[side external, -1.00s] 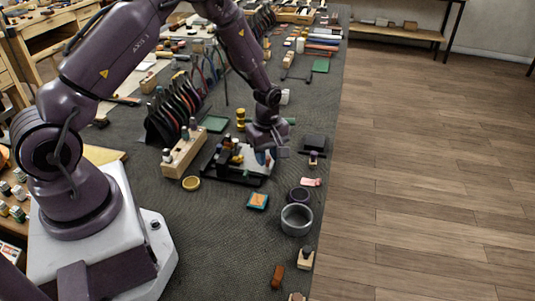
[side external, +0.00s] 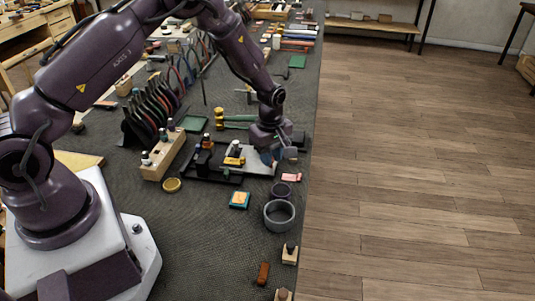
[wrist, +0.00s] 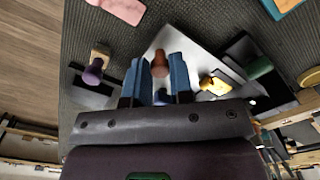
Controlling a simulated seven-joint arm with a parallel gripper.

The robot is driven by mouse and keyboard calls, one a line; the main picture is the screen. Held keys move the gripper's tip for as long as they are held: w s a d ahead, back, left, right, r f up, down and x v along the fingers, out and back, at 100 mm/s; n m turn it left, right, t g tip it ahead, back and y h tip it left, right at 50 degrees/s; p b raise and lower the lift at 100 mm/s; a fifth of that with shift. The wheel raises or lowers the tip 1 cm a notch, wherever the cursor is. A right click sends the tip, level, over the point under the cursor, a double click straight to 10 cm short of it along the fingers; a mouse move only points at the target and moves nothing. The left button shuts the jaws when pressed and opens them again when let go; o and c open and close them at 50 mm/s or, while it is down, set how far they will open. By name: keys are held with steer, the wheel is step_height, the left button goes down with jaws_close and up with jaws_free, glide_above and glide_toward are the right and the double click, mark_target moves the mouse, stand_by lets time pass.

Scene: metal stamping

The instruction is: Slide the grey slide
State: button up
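The grey slide (wrist: 195,50) is a flat light-grey plate with a brown knob (wrist: 160,62). In the side external view the plate (side external: 260,167) projects to the right from a low black base (side external: 215,178). In the side external view my gripper (side external: 272,150) hides the knob and part of the plate.
A purple-knobbed stamp (wrist: 93,74) stands near the plate. A grey bowl (side external: 279,214) and a pink block (side external: 291,177) lie near the table's right edge. A wooden holder (side external: 162,157) stands left of the base.

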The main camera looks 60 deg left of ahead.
steer(key=o, duration=0.4)
steer(key=shift+c, duration=0.2)
step_height(320, 180, up, 13)
stand_by(0.4)
steer(key=s+d+r+m+t, duration=0.2)
steer(key=s+r+m, duration=0.7)
steer(key=s, duration=0.3)
steer(key=s+d+r+m+t, duration=0.3)
steer(key=s+r+m, duration=0.6)
steer(key=s, duration=0.3)
steer(key=shift+s+r+t, duration=0.3)
steer(key=shift+s+r, duration=0.1)
steer(key=shift+r, duration=0.05)
